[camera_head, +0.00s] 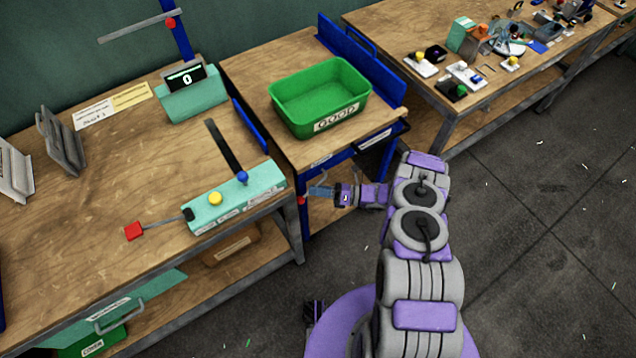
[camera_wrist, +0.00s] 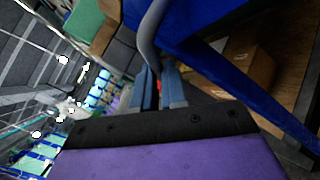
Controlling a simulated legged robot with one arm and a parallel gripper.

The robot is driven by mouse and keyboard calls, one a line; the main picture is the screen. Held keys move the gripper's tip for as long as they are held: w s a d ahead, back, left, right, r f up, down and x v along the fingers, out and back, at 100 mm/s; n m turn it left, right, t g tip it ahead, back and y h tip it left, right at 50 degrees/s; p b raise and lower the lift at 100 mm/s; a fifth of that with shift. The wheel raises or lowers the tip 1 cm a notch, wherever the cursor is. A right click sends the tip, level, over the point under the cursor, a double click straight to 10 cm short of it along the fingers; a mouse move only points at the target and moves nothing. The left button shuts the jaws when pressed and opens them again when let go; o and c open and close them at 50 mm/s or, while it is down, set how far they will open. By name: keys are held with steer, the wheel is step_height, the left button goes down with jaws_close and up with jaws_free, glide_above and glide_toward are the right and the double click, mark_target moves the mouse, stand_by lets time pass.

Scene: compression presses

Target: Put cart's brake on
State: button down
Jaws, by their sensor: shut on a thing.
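The cart (camera_head: 262,112) has a wooden top and a blue frame and stands between two workbenches. A small red brake handle (camera_head: 302,201) shows low at its near left corner. My gripper (camera_head: 312,192) reaches in at that corner, below the cart top. In the wrist view my gripper's blue-grey fingers (camera_wrist: 160,92) are closed around a small red piece (camera_wrist: 158,87), which looks like the brake handle. A grey curved bar (camera_wrist: 150,38) passes just in front of the fingers. Most of the handle is hidden by the fingers, and its angle cannot be told.
A green bin (camera_head: 322,95) sits on the cart. The left workbench (camera_head: 95,185) holds a teal press (camera_head: 235,195) with a black lever, close to my gripper. The right workbench (camera_head: 400,35) holds several small parts. Open floor (camera_head: 530,210) lies at right.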

steer(key=shift+w+r, duration=0.15)
steer(key=shift+w, duration=0.1)
steer(key=c, duration=1.5)
jaws_free()
steer(key=o, duration=0.3)
steer(key=d, duration=0.5)
steer(key=s+d+f, duration=0.1)
steer(key=d, duration=1.1)
steer(key=shift+s+d+f, duration=0.15)
steer(key=shift+s+d, duration=0.05)
steer(key=shift+s, duration=0.2)
